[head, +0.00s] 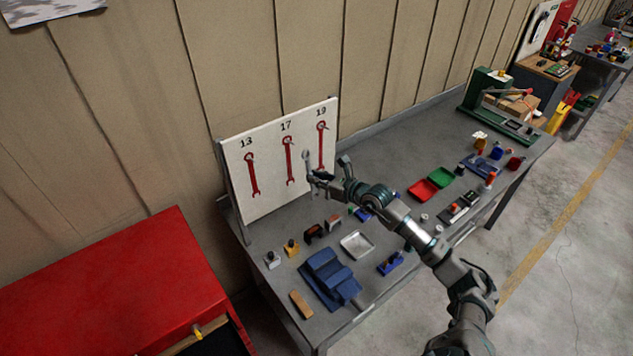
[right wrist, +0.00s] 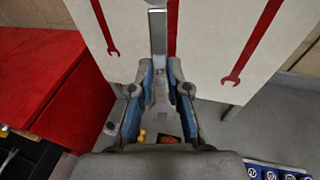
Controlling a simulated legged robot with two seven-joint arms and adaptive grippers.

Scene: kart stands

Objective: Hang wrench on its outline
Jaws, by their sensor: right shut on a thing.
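A white board (head: 268,185) stands upright at the back left of the bench, with red wrench outlines marked 13 (head: 252,174), 17 (head: 289,160) and 19 (head: 321,146). My right gripper (head: 318,180) is shut on a silver wrench (head: 307,160), held upright in front of the board, between the 17 and 19 outlines in the head view. In the right wrist view the wrench (right wrist: 158,32) rises from between the fingers (right wrist: 160,85) and partly covers the middle outline (right wrist: 172,25). Whether it touches the board cannot be told. My left gripper is not in view.
A red cabinet (head: 110,285) stands at the left.

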